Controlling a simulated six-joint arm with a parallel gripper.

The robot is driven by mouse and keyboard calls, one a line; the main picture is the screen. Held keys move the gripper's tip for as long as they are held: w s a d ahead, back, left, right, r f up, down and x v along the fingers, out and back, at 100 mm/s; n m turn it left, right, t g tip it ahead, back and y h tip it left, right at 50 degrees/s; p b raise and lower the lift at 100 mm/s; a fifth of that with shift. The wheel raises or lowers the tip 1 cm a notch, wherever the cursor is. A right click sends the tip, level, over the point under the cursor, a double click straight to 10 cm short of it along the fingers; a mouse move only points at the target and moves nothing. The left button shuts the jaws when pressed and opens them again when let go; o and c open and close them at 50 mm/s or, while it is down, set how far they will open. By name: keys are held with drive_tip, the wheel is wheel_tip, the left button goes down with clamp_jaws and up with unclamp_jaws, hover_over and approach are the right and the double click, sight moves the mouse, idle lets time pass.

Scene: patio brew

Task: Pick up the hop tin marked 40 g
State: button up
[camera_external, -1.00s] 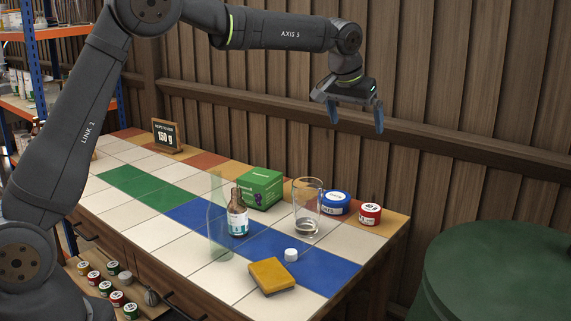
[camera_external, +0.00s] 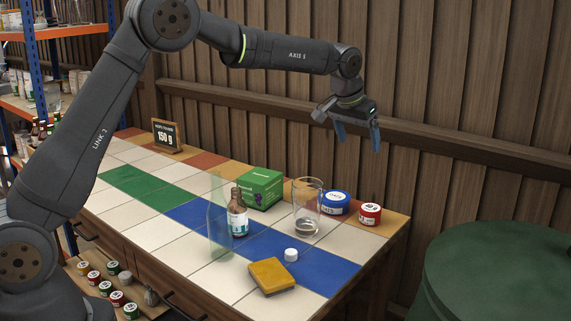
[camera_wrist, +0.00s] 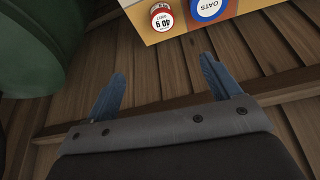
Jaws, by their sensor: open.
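The hop tin (camera_external: 370,214) is a small red tin with a white label, standing at the right end of the tiled table's back row. In the wrist view the red tin (camera_wrist: 162,17) shows at the top, and its label reads 40 g. My gripper (camera_external: 357,146) is open and empty, high above the table's back right corner, with its blue fingers pointing down. In the wrist view my gripper (camera_wrist: 165,75) has its fingers wide apart, and the tin lies beyond the fingertips.
A blue oats tin (camera_external: 335,203) stands just left of the red tin. A glass (camera_external: 307,205), green box (camera_external: 260,188), brown bottle (camera_external: 237,215) and yellow sponge (camera_external: 271,277) are further left. A green barrel (camera_external: 500,270) stands right of the table. The wooden wall is close behind.

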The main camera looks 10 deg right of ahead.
drive_tip(key=m, duration=0.1)
approach(370, 208)
drive_tip(key=shift+m+h, duration=0.3)
drive_tip(key=shift+a+x, duration=0.1)
drive_tip(key=shift+x, duration=2.15)
drive_tip(key=shift+a+x, duration=0.15)
drive_tip(key=shift+x, duration=2.1)
drive_tip(key=shift+w+f, duration=0.1)
drive_tip(key=c, duration=1.1)
